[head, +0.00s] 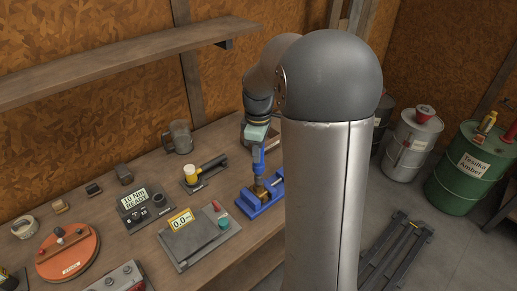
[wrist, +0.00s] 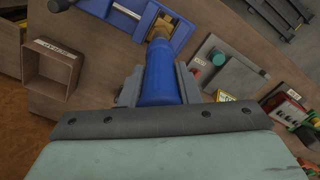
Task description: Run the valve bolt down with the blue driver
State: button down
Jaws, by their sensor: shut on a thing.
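The blue driver (head: 258,161) is upright in my gripper (head: 257,146), above the vise. In the wrist view the driver (wrist: 160,78) stands between the two jaws of my gripper (wrist: 160,90), which are shut on it. A blue vise (head: 262,202) on the bench holds a brass valve (head: 260,188); the vise (wrist: 182,37) and a bit of the brass valve (wrist: 170,21) also show in the wrist view. The driver's lower end points at the valve. The bolt is hidden, and I cannot tell whether the tip touches it.
A grey panel with a 0.0 display (head: 181,220) lies left of the vise. An open box (wrist: 49,70) shows in the wrist view.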

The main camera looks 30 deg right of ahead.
jog(key=shift+s+f+b, duration=0.1)
jog(key=shift+f+b, duration=0.45)
jog(key=shift+f, duration=0.4)
dwell(1.0)
jog(key=shift+r+p, duration=0.85)
jog(key=shift+r, duration=0.4)
dwell(0.4)
